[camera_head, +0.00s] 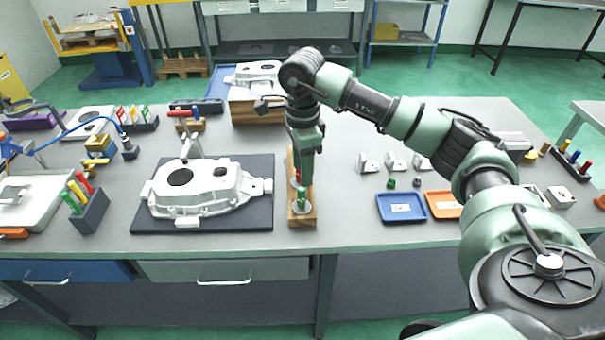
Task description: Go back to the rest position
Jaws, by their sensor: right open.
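My right arm reaches in from the lower right, and its gripper (304,178) points down over a narrow wooden stand (302,219). The stand holds small parts with red and green on them, and a green-handled piece (301,197) stands at the gripper's fingertips. The gripper is open; whether the fingers touch the green piece cannot be told. The fingers partly hide the stand. My left arm and gripper are not in view.
Left of the stand, a white casting (205,188) lies on a dark mat (255,222). Blue (401,219) and orange (443,213) trays lie to the right, below small white brackets (396,161). A boxed casting (257,108) stands behind.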

